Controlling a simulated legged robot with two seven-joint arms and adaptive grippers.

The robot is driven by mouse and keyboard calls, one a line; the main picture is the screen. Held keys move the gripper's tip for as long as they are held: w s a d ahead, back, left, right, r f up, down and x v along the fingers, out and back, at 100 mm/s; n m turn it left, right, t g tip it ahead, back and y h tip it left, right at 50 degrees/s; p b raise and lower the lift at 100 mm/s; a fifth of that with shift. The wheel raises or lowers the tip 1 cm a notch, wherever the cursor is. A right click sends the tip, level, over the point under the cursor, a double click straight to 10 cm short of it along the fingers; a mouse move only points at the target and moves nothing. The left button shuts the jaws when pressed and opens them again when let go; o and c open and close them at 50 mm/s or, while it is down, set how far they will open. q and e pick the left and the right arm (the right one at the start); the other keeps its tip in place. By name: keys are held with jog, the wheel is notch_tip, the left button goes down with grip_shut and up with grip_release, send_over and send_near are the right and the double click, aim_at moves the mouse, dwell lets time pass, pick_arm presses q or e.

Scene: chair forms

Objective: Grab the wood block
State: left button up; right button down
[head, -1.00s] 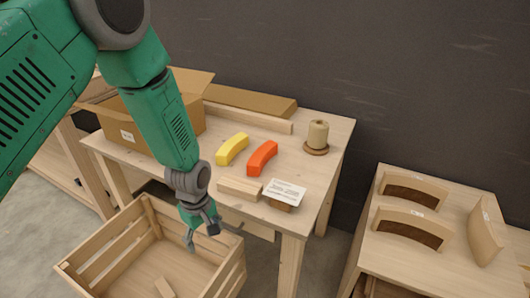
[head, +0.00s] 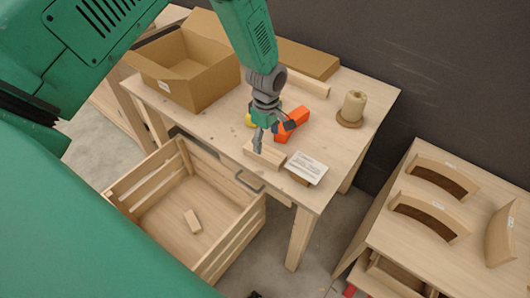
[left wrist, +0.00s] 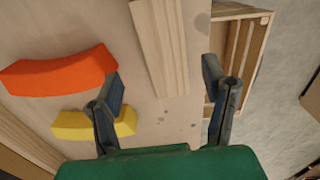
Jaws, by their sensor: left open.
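A pale wood block (head: 264,155) lies on the wooden table near its front edge. My left gripper (head: 270,133) is open and empty just over it, hiding a little of the block. In the left wrist view the wood block (left wrist: 160,45) lies flat, lengthwise, ahead of the space between the two spread fingers (left wrist: 165,88). I cannot tell how high the fingertips are above the table. My right gripper is not in view.
An orange curved piece (head: 292,124) and a partly hidden yellow one (head: 249,118) lie behind the block. A white card on a small stand (head: 307,167) is to its right. A slatted crate (head: 233,237) with a small block (head: 193,221) stands on the floor.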

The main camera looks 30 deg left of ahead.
aim_at(265, 151)
pick_arm(q)
jog(key=shift+s+d+f, duration=0.15)
jog(key=shift+d+f, duration=0.05)
jog(key=shift+f, duration=0.25)
jog(key=f, duration=0.2)
jog(key=f+p, duration=0.1)
jog(key=f, duration=0.1)
jog(key=shift+s+a+f, duration=0.15)
jog(key=shift+a+f, duration=0.2)
jog(key=shift+a, duration=0.1)
jog(key=shift+d, duration=0.2)
jog(key=c, duration=1.3)
jog(key=shift+d, duration=0.1)
